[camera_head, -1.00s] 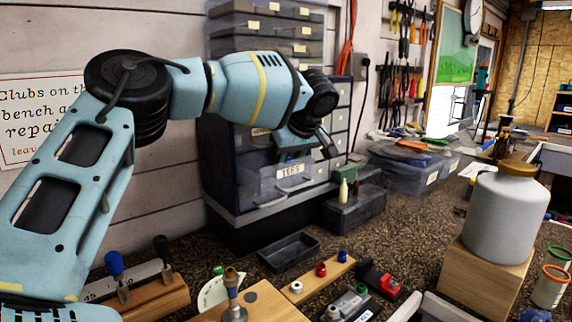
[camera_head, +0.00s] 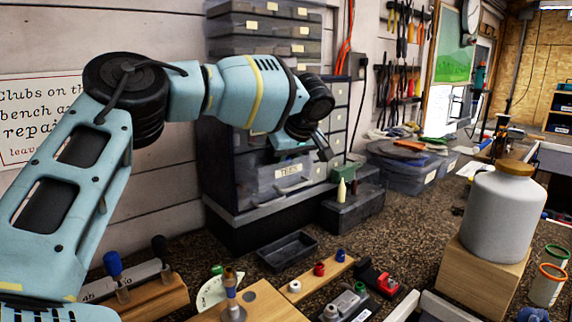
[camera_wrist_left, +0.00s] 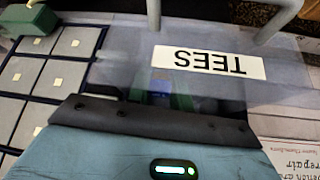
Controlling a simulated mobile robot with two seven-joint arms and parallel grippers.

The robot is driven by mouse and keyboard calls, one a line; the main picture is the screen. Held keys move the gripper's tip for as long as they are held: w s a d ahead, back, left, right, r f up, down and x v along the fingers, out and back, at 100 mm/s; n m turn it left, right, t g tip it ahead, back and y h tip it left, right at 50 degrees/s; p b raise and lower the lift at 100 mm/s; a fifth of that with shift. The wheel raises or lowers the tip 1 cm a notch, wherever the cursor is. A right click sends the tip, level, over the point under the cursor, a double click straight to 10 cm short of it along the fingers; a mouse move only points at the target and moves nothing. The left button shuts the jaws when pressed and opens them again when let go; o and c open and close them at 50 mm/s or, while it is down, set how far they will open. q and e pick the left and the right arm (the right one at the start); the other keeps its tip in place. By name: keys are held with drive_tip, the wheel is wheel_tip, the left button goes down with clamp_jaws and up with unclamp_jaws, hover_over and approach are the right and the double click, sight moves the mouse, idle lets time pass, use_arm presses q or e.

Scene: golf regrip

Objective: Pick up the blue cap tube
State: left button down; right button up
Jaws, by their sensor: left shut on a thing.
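The clear drawer labelled TEES (camera_head: 275,188) stands pulled out from the dark cabinet. My left gripper (camera_head: 298,150) points down into its open top. In the left wrist view the drawer's label (camera_wrist_left: 208,63) appears upside down, with the handle bars above it. A small blue patch, which looks like the blue cap tube (camera_wrist_left: 160,88), shows blurred through the cloudy drawer front, between the dark fingers, with green beside it. My left gripper is shut on it, though the fingertips are mostly hidden by the drawer front. My right gripper is not in view.
A small dark tray (camera_head: 288,251) lies empty on the bench below the drawer. A wooden rail (camera_head: 318,273) holds white, red and blue caps. A white jar (camera_head: 500,214) stands on a wooden block at the right.

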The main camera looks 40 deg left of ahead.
use_arm(q)
drive_tip(key=shift+s+d+r, duration=0.2)
drive_tip(key=shift+s+r, duration=0.25)
drive_tip(key=s+d+r, duration=0.2)
drive_tip(key=s+r, duration=0.1)
drive_tip(key=s, duration=0.3)
drive_tip(key=s+d+r+b, duration=0.1)
drive_tip(key=s+d+r, duration=0.1)
drive_tip(key=s, duration=0.4)
drive_tip(key=shift+v, duration=0.95)
drive_tip(key=shift+w+r, duration=0.1)
drive_tip(key=shift+w, duration=0.1)
